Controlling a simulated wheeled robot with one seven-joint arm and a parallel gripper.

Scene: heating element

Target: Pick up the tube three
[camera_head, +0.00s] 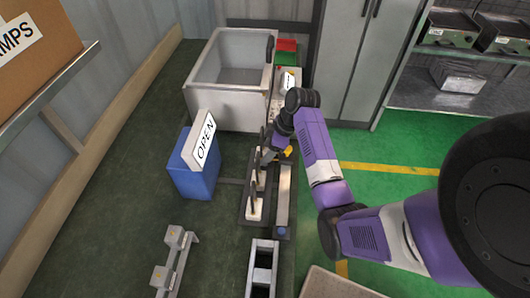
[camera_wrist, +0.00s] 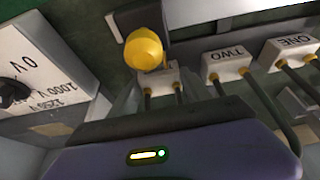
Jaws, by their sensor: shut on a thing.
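In the wrist view, tube one (camera_wrist: 291,50) and tube two (camera_wrist: 228,64) are white blocks with dark bent rods, labelled ONE and TWO. Left of them is a third, similar white block (camera_wrist: 168,76), whose label is hidden behind a rounded yellow piece (camera_wrist: 145,49). I take this block to be tube three. In the head view, tubes (camera_head: 256,208) stand in a row on a narrow rack. My gripper (camera_head: 283,150) is at the far end of this row, shut on tube three. Its fingertips and the exact grip are mostly hidden.
A grey open tank (camera_head: 228,105) stands behind the rack. A voltage panel (camera_wrist: 35,75) is close at the left in the wrist view. Green floor lies open at the right.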

